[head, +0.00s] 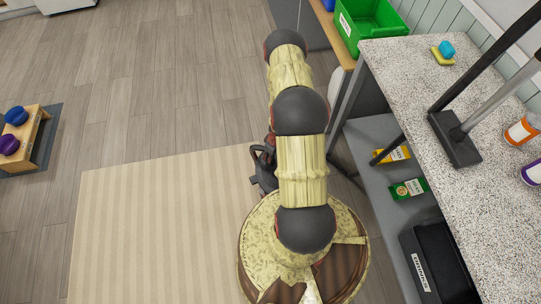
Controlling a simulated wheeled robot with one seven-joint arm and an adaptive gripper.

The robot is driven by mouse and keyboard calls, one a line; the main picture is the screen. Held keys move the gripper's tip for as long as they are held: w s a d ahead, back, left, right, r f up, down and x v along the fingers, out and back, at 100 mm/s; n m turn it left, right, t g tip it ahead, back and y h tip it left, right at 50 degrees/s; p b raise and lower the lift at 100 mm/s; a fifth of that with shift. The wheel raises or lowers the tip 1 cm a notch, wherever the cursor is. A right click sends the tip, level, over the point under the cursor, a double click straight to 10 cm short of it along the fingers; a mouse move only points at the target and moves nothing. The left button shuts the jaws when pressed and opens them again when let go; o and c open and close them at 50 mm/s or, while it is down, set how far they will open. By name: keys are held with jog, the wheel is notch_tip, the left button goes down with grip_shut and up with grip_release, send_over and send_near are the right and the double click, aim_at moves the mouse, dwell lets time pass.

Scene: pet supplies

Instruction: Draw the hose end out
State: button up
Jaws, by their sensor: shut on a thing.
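My gripper (262,170) shows as a dark shape at the left side of my arm, low in the middle of the head view, over the right part of the striped mat. My arm links cover part of it. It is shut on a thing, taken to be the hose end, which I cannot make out. No length of hose can be clearly told in this view.
A speckled table (400,75) with a black stand (455,140) is at right. Its grey lower shelf (365,135) holds a green packet (409,188) and a black bin (437,262). A green crate (368,22) stands behind. The striped mat (150,230) and left floor are open.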

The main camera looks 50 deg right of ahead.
jog(key=shift+r, duration=0.1)
jog(key=shift+r+p, duration=2.7)
jog(key=shift+r, duration=0.25)
